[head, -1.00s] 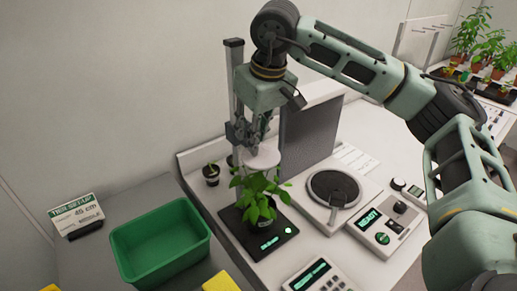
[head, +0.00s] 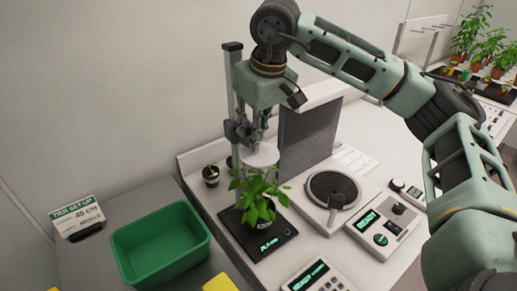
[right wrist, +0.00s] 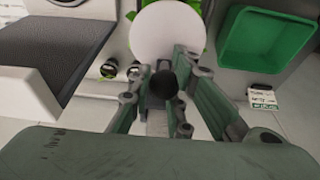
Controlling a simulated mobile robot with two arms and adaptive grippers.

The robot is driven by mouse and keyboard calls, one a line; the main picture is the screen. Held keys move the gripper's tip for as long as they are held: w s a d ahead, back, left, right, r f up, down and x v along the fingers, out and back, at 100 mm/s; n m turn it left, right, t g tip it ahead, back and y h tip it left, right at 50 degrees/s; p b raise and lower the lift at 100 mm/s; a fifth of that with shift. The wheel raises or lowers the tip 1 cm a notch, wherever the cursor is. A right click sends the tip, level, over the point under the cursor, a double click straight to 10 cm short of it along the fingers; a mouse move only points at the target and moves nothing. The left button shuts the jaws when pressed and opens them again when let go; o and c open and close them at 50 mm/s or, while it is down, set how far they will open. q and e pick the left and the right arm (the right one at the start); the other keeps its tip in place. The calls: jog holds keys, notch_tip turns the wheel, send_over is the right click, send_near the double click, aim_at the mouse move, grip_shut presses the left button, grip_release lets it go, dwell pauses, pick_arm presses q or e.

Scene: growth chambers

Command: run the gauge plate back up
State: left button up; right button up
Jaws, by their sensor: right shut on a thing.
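The gauge plate (head: 262,154) is a white disc beside an upright grey post (head: 230,75), just above a leafy green plant (head: 262,190). The plant stands on a black base (head: 275,243) with a lit green readout. I cannot tell whether leaves touch the plate. In the right wrist view the plate (right wrist: 167,35) shows beyond my fingers, with leaves at its edges. My right gripper (head: 245,132) points down by the post, shut on the gauge's dark knob (right wrist: 163,88), which shows between the fingers. My left gripper is not in view.
A green bin (head: 160,274) and a small sign (head: 77,217) are at the left. A grey panel (head: 308,132) stands behind the plate. A round-topped device (head: 333,189) and a unit with a green display (head: 383,228) are to the right.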

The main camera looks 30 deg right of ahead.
aim_at(251, 127)
jog(key=shift+a+r+p, duration=0.2)
jog(key=shift+r+p, duration=1.75)
jog(key=shift+r, duration=0.9)
jog(key=o, duration=1.1)
jog(key=shift+a, duration=0.3)
jog(key=shift+o, duration=1.1)
jog(key=shift+d, duration=0.3)
